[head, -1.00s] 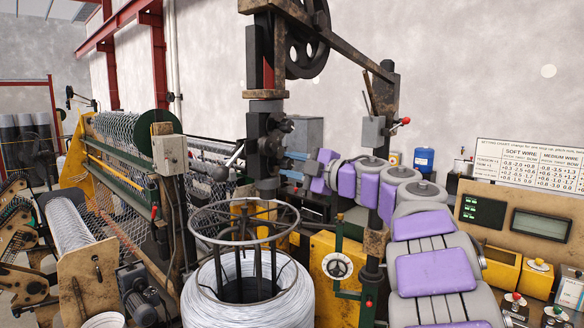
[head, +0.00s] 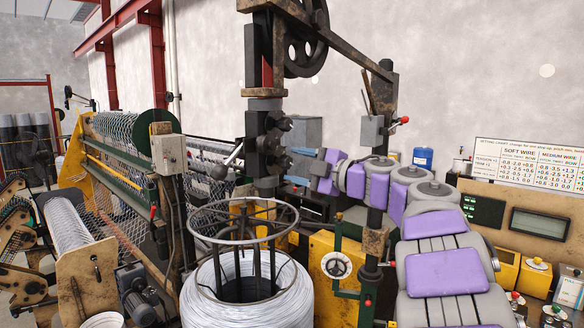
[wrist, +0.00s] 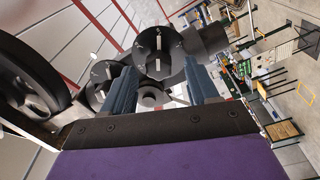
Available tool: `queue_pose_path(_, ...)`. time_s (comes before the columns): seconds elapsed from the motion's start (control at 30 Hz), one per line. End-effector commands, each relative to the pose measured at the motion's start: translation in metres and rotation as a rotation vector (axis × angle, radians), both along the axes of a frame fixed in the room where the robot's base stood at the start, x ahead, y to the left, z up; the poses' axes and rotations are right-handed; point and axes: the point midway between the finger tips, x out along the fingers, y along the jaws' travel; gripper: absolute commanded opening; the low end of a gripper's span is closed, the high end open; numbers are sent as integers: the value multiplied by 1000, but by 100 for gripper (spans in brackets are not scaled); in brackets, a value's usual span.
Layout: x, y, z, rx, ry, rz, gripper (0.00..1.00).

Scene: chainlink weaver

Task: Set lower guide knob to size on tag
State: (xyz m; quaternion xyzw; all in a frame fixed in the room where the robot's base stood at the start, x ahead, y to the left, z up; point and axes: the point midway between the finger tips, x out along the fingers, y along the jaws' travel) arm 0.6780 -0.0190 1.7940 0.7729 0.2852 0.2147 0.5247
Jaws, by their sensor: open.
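My gripper (head: 294,170) is open, its blue-grey fingers pointing left toward the dark guide head in the head view. An upper knob (head: 284,123) and a lower knob (head: 284,160) stick out from that head; the fingertips are close to the lower one. In the wrist view my gripper (wrist: 163,90) has nothing held between its fingers. A round black knob with a white pointer line (wrist: 158,52) shows beyond the fingers, with other dark round parts beside it. I cannot tell which knob is which there. No size tag is legible.
A settings chart (head: 532,165) stands at the right above a control panel (head: 515,222). A wire coil (head: 248,296) with a ring frame stands below the guide head. A large wheel (head: 304,50) is above.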

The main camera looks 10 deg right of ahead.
Motion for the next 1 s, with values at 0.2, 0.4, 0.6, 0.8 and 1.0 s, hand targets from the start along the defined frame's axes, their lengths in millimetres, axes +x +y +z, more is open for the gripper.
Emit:
queue_pose_path(0.2, -36, -34, -3, 2, 0, -8, 59)
queue_pose_path(0.4, -68, -65, -6, 3, 3, -7, 59)
queue_pose_path(0.6, -94, -89, -8, 2, 4, -5, 59)
queue_pose_path(0.8, -107, -100, -8, 1, 3, -4, 59)
queue_pose_path(1.0, -110, -102, -8, 1, 3, -1, 59)
